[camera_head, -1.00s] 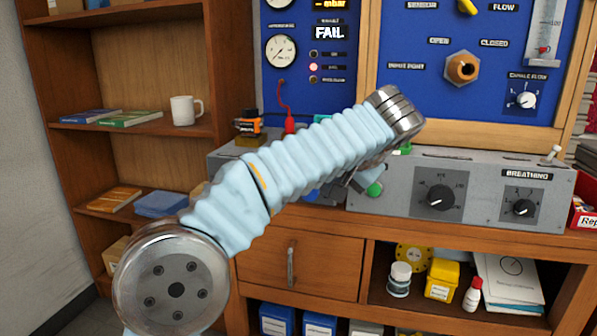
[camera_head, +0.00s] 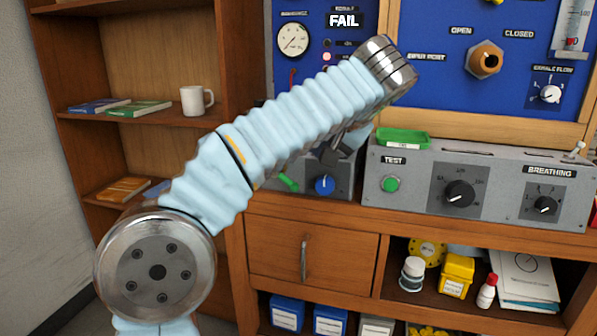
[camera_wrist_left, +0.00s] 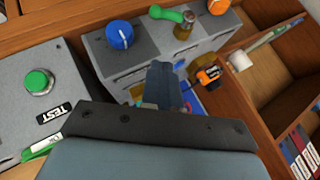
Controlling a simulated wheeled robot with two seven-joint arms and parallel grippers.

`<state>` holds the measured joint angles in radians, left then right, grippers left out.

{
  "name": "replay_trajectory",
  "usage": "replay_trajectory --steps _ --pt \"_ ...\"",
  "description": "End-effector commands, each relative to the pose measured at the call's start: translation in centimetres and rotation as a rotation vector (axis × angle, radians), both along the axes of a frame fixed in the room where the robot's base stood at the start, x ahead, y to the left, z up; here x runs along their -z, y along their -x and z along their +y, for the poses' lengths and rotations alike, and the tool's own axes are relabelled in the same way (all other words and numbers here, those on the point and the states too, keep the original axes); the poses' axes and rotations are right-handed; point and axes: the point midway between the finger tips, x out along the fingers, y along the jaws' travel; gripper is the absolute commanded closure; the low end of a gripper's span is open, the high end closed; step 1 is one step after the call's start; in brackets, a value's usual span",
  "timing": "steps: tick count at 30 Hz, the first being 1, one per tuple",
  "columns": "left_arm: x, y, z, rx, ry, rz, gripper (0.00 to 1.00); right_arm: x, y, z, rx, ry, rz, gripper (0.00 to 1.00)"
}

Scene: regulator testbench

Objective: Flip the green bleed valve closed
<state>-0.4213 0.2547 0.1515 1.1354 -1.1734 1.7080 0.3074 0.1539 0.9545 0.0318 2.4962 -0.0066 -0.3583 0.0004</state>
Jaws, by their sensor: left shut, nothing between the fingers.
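The green bleed valve's lever (camera_head: 287,182) shows just below my left forearm in the head view, left of a blue knob (camera_head: 325,185). In the left wrist view the green lever (camera_wrist_left: 166,14) is at the top, lying sideways by a brass fitting (camera_wrist_left: 185,27). My left gripper (camera_wrist_left: 163,72) is shut and empty, apart from the lever and below it in that picture. In the head view the gripper (camera_head: 340,152) is partly hidden behind my wrist. My right gripper is in neither view.
A grey panel carries the green TEST button (camera_head: 391,184) and black dials (camera_head: 459,194). A green tray (camera_head: 403,138) sits on top of it. An orange item (camera_wrist_left: 207,75) is near the fingers in the wrist view. A shelf with a mug (camera_head: 197,100) stands left.

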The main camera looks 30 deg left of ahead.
Motion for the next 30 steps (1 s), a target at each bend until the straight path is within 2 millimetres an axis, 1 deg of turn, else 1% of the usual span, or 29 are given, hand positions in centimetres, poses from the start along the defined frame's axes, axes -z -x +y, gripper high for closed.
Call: replay_trajectory --steps 1,3,8,12,15,21,30 --pt "0.8 -0.4 0.8 -0.003 -0.001 0.003 1.00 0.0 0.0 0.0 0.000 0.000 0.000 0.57" --pt "1.9 -1.1 1.7 -0.006 -0.001 0.002 1.00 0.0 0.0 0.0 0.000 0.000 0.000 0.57" --pt "4.1 -2.5 3.6 -0.003 0.000 0.002 1.00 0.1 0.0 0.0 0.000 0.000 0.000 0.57" --pt "5.7 -1.6 4.6 0.000 0.000 0.001 1.00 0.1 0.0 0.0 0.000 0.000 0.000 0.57" --pt "6.5 -1.3 5.0 0.000 0.000 0.000 1.00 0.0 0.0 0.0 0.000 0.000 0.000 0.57" --pt "7.0 -1.1 5.3 0.000 0.000 0.000 1.00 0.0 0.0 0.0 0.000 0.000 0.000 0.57" --pt "7.1 -1.1 5.3 0.000 -0.001 0.000 1.00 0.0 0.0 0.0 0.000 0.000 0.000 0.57"
